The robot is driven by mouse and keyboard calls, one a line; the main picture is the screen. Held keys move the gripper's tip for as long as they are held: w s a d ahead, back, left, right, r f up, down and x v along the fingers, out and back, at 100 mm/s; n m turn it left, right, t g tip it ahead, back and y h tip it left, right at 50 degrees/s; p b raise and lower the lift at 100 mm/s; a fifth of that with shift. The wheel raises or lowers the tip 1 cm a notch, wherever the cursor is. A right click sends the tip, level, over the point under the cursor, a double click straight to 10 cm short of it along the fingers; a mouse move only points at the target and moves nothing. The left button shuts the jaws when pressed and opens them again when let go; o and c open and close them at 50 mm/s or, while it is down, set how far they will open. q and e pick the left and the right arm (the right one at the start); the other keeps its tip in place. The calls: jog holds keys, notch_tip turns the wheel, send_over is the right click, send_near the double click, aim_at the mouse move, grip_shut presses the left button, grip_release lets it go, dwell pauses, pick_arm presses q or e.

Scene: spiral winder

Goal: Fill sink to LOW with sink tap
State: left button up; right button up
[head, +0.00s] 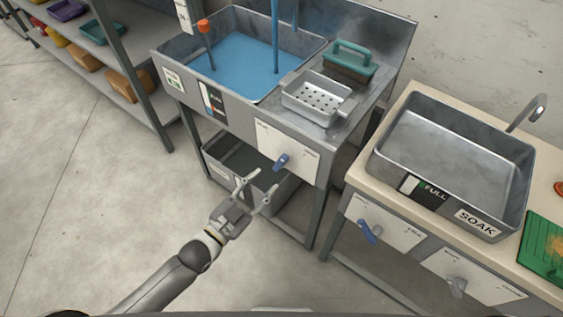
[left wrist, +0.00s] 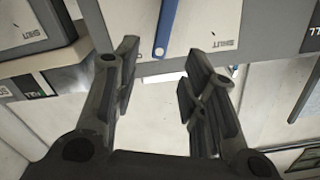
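The left metal sink (head: 168,62) holds blue water (head: 235,72), and a blue stream (head: 275,40) runs down into it. A gauge strip (head: 213,103) with FULL on it is on its front. A blue lever (head: 281,161) is on the white panel (head: 300,150) below the drainboard; a blue lever also shows in the left wrist view (left wrist: 165,28). My left gripper (head: 266,180) is open and empty, just below and in front of that lever, apart from it. In the left wrist view the lever is beyond the open fingers (left wrist: 160,70). My right gripper is out of view.
The SOAK sink (head: 450,150) at right looks empty, with a tap (head: 528,112), another blue lever (head: 369,231) and a grey lever (head: 456,286). A grey bin (head: 215,158) is below. Floor at left is clear.

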aim_at(281, 162)
pick_arm(q)
jog(key=x, duration=0.5)
jog(key=shift+w+a+r, duration=0.1)
jog(key=x, duration=0.4)
jog(key=shift+w+d, duration=0.35)
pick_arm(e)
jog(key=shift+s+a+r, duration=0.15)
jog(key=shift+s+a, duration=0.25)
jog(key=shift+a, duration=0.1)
pick_arm(q)
grip_shut()
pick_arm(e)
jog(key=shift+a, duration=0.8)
